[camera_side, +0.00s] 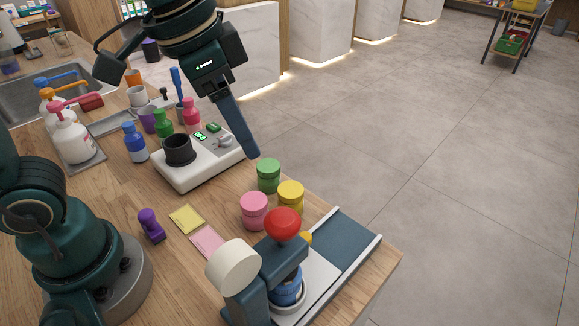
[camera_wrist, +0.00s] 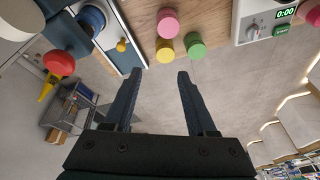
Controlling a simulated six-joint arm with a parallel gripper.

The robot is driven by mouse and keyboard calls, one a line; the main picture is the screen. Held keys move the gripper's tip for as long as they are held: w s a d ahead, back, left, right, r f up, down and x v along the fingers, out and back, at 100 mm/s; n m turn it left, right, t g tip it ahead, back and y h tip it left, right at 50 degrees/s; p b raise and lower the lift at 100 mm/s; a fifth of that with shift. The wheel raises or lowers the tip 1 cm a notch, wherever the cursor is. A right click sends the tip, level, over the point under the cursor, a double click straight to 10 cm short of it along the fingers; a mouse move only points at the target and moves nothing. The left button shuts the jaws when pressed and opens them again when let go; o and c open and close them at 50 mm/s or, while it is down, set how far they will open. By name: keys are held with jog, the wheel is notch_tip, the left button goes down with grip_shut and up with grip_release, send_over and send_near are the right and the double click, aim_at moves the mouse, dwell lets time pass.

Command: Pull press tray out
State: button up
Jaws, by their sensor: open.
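The press (camera_side: 262,268) stands at the front right of the counter, with a red ball knob (camera_side: 282,224) on top and a cream cylinder at its side. Its pale tray (camera_side: 318,272) lies low in a railed blue-grey track, with a blue round piece (camera_side: 287,291) on it under the press head. A small yellow knob (camera_side: 306,238) sits at the tray; it also shows in the wrist view (camera_wrist: 121,46). My gripper (camera_side: 252,154) is in the air behind the jars, apart from the press. In the wrist view its two fingers (camera_wrist: 160,76) are spread and empty.
Pink (camera_side: 254,210), yellow (camera_side: 291,194) and green (camera_side: 268,175) jars stand between my gripper and the press. A white scale (camera_side: 200,165) with a black cup is behind them. Bare track (camera_side: 345,240) lies right of the knob, near the counter's edge.

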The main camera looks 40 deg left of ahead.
jog(key=w+d+f+m+g, duration=0.2)
jog(key=w+d+f+m, duration=0.15)
jog(key=d, duration=0.25)
jog(key=g, duration=0.2)
send_over(306, 236)
jog(key=shift+m+y, duration=0.3)
jog(key=shift+m, duration=0.05)
notch_tip(306, 236, down, 6)
jog(key=shift+w+a+r, duration=0.1)
jog(key=shift+a+r, duration=0.05)
jog(key=shift+f, duration=2.65)
grip_shut()
jog(key=shift+r, duration=0.1)
